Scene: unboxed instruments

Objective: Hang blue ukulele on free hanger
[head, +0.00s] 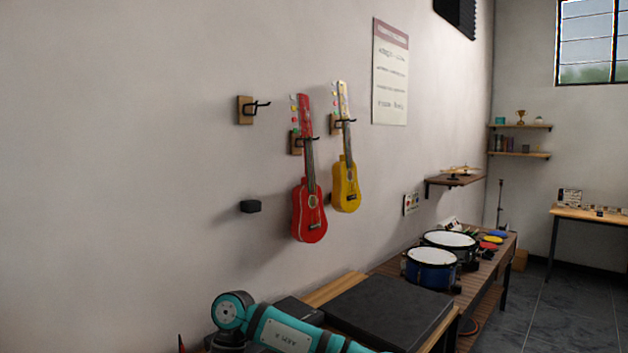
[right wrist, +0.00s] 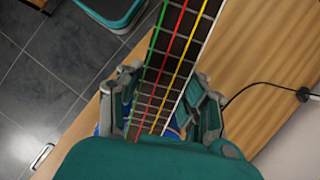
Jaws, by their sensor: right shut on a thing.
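In the right wrist view my right gripper (right wrist: 167,98) is shut on a ukulele neck (right wrist: 178,60) with a dark fretboard and green, red and yellow strings. Small blue patches of the ukulele (right wrist: 174,126) show beyond the fingers; most of its body is hidden. In the head view the free hanger (head: 250,110), a wooden block with a black hook, is bare on the wall at the left. A red ukulele (head: 310,205) and a yellow ukulele (head: 346,185) hang on the two hangers to its right. My left gripper is not in view.
A small black block (head: 250,207) sticks out of the wall below the free hanger. A bench with a black case (head: 388,312) and drums (head: 432,268) runs along the wall. In the right wrist view, a wooden surface (right wrist: 265,75) and black cable (right wrist: 262,84) are near the neck.

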